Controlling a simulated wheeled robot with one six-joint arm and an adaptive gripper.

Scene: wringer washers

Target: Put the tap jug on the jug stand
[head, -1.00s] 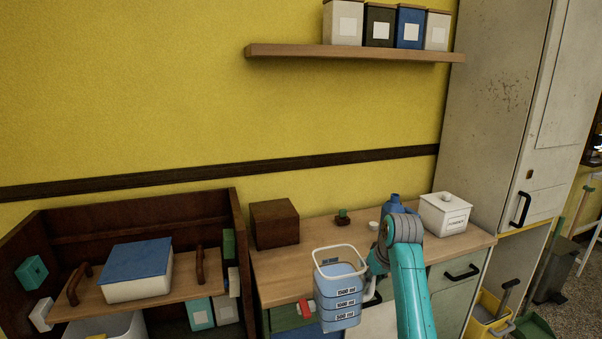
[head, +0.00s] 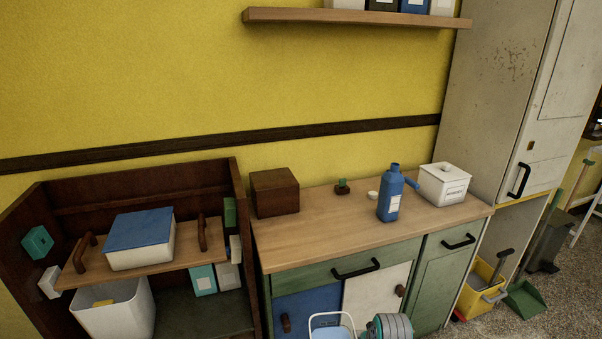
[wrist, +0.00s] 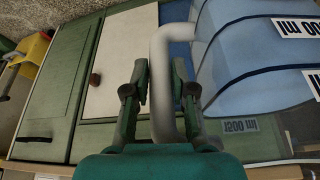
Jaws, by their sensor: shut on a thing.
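The tap jug is light blue with a pale handle and ml labels. In the head view only its top (head: 331,332) shows, at the bottom edge in front of the cabinet. In the wrist view its blue wall (wrist: 255,60) fills the upper right. My gripper (wrist: 160,72) has its fingers on either side of the pale side handle (wrist: 163,110) and is shut on it. My teal arm shows beside the jug in the head view, cut off by the bottom edge. I cannot make out a jug stand in either view.
The green cabinet's wooden worktop (head: 330,225) carries a brown box (head: 274,192), a blue bottle (head: 389,200) and a white lidded box (head: 444,184). A dark wooden bench (head: 195,190) stands left. A yellow bucket (head: 484,285) is on the floor at right.

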